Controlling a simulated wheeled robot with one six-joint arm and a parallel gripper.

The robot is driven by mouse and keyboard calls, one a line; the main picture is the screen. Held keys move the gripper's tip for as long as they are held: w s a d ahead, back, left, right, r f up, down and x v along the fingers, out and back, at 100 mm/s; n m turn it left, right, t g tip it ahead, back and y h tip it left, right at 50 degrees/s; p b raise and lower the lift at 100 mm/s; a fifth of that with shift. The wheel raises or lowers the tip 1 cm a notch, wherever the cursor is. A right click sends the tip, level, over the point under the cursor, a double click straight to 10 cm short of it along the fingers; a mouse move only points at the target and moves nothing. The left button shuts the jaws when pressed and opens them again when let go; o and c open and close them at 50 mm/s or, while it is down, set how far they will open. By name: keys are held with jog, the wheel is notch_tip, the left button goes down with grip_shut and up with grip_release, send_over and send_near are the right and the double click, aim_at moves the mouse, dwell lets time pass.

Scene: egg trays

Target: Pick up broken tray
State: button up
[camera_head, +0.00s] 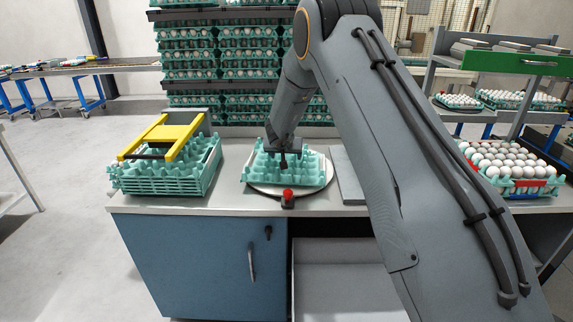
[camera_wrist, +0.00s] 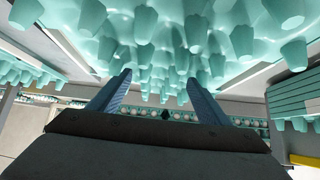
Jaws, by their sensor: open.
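A teal egg tray (camera_head: 313,168) lies on a round plate (camera_head: 262,188) in the middle of the table in the head view. I cannot make out any break in it. My gripper (camera_head: 283,163) is over this tray, pointing down, and partly hides it. In the wrist view, which looks upside down, teal tray cups (camera_wrist: 150,30) fill the top of the picture. My gripper (camera_wrist: 158,78) shows there with its two fingers spread apart and nothing held between them. Whether the fingertips touch the tray is not clear.
A stack of teal trays (camera_head: 170,183) with a yellow frame (camera_head: 165,134) on top stands left on the table. A red button (camera_head: 288,193) sits before the plate. Tall egg-tray stacks (camera_head: 205,60) stand behind. Trays of white eggs (camera_head: 510,160) are at the right.

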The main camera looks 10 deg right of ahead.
jog(key=shift+x, duration=1.25)
jog(key=c, duration=1.4)
jog(key=shift+r, duration=0.1)
